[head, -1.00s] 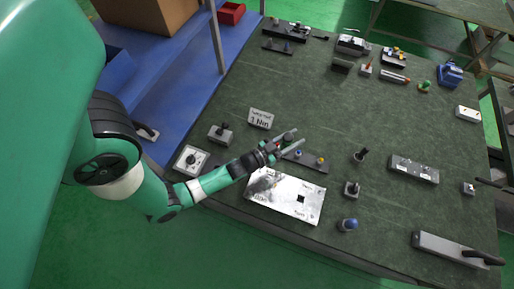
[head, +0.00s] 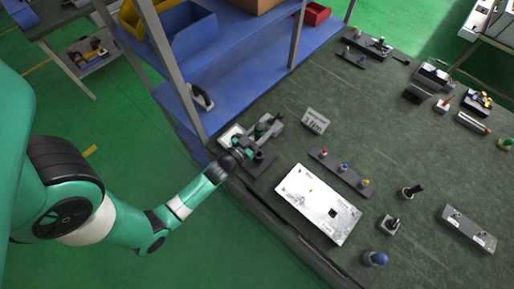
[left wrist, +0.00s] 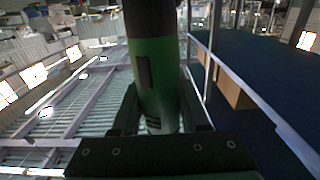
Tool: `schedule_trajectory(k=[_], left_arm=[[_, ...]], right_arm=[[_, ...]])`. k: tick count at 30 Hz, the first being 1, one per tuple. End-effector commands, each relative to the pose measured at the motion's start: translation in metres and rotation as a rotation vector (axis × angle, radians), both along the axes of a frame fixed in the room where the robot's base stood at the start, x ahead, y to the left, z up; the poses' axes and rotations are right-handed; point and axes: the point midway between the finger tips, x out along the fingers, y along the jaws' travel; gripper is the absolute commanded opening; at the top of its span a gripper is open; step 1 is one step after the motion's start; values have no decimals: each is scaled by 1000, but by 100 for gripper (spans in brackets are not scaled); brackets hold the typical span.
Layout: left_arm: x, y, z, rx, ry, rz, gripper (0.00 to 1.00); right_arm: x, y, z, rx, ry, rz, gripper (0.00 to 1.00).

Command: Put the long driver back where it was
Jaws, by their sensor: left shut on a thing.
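My left gripper (head: 264,134) is over the left edge of the dark green bench top in the head view, near a dark grey block (head: 260,163). In the left wrist view it is shut on a green and black cylindrical driver handle (left wrist: 155,75), which stands between the fingers. My right gripper is not in view.
A white-faced device (head: 229,134) is partly behind the gripper. A blue shelf with grey posts (head: 297,38) stands beyond the bench's left edge.

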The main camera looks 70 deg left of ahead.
Motion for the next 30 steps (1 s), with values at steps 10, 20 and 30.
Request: schedule_trajectory(k=[10,20,30], left_arm=[[0,0,-38,-1,-3,-1,0],[1,0,-71,1,-4,0,0],[0,0,-76,-1,0,0,51]], right_arm=[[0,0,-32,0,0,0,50],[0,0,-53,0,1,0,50],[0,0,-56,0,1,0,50]])
